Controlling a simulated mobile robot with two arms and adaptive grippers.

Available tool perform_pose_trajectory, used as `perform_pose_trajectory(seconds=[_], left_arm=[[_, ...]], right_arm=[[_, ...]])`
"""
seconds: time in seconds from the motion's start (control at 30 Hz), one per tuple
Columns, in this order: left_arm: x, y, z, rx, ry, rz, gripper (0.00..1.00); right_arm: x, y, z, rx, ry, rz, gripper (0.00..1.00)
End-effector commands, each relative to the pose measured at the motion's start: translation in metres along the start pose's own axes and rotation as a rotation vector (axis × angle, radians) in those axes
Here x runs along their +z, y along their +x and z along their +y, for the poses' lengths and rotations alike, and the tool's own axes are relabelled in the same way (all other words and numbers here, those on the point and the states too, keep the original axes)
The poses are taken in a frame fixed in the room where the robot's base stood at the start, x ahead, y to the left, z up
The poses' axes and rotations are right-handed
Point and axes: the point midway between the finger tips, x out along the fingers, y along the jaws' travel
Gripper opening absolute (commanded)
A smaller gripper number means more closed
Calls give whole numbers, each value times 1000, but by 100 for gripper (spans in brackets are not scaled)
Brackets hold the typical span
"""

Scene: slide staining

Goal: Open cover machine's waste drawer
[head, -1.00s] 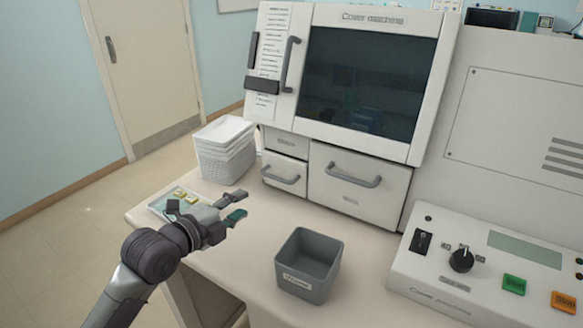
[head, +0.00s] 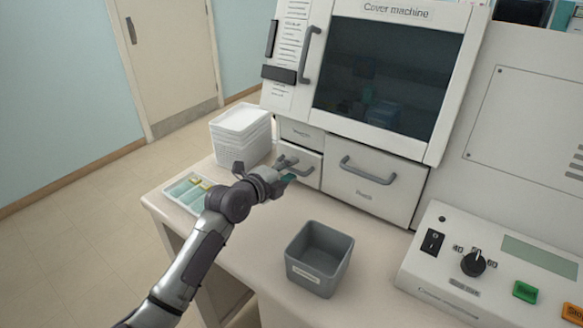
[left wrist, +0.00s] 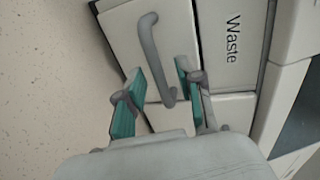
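The white cover machine (head: 395,75) stands on the counter. Its small lower-left drawer (head: 314,164) is shut, with a grey bar handle partly hidden by my left gripper (head: 287,169). The left wrist view shows this handle (left wrist: 150,48) between the two teal-padded fingers of my left gripper (left wrist: 158,85). The fingers are apart, one on each side of the handle, with a gap visible to it. The panel marked "Waste" (left wrist: 232,55) adjoins the drawer; in the head view this panel (head: 301,132) sits just above it. My right gripper is out of view.
A wider drawer (head: 375,190) is to the right. A grey open bin (head: 320,262) stands in front, right of my left arm. White stacked baskets (head: 240,140) and a shallow tray (head: 183,192) are to the left. A control panel (head: 480,270) is at right.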

Motion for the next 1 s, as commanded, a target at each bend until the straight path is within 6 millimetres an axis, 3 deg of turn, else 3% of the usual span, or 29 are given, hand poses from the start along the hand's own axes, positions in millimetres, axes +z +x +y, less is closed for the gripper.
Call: perform_pose_trajectory(seconds=[0.2,0.47,0.7,1.0], left_arm=[[-1,12,0,0,-2,1,37],[0,12,0,0,-1,1,37],[0,12,0,1,-1,1,0],[0,12,1,1,0,1,0]], right_arm=[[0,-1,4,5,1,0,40],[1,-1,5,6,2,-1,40],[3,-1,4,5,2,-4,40],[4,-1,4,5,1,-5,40]])
